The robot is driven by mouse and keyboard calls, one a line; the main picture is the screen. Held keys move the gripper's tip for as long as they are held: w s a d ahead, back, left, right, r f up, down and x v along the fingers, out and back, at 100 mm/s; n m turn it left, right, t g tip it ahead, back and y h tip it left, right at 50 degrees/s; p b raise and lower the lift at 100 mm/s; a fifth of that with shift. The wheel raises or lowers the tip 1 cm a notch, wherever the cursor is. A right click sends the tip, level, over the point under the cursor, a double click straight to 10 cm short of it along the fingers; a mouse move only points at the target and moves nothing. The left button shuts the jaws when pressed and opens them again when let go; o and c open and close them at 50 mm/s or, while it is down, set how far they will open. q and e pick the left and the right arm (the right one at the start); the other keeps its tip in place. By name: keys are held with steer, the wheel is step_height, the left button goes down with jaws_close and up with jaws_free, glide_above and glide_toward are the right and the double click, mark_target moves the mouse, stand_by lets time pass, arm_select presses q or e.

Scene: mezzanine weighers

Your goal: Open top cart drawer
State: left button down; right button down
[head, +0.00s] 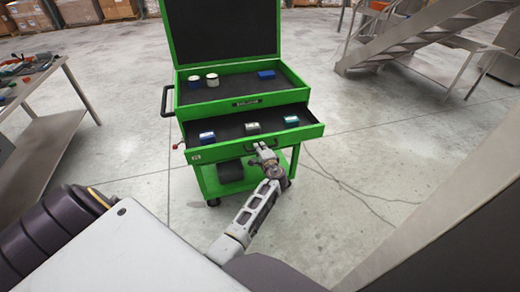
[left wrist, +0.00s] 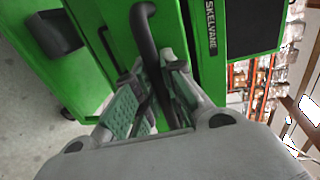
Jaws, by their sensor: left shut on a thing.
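The green cart (head: 200,180) stands ahead with its top drawer (head: 302,135) pulled out, its dark floor showing. Three small boxes lie in the drawer: a blue one (head: 207,138), a grey one (head: 253,128) and a teal one (head: 291,121). My left gripper (head: 262,152) is at the middle of the drawer front, on its dark handle (head: 274,142). In the left wrist view, the fingers of the left gripper (left wrist: 154,72) are on either side of the dark bar handle (left wrist: 144,28) and shut on it. My right gripper is not in view.
The cart's top tray (head: 230,91) holds two round-topped items (head: 203,80) and a blue box (head: 266,75). A raised green lid (head: 222,30) stands behind it. A workbench (head: 45,90) is at left, metal stairs (head: 410,40) at right. Concrete floor around the cart is mostly clear.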

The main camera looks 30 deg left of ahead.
arm_select(q)
steer(key=shift+s+d, duration=0.1)
steer(key=v, duration=0.3)
steer(key=shift+s+d+f, duration=0.15)
steer(key=shift+d+f, duration=0.05)
steer(key=shift+f, duration=0.15)
steer(key=c, duration=1.5)
jaws_free()
steer(key=v, duration=0.7)
steer(key=shift+d, duration=0.15)
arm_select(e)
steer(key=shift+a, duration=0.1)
arm_select(q)
steer(key=shift+s, duration=0.15)
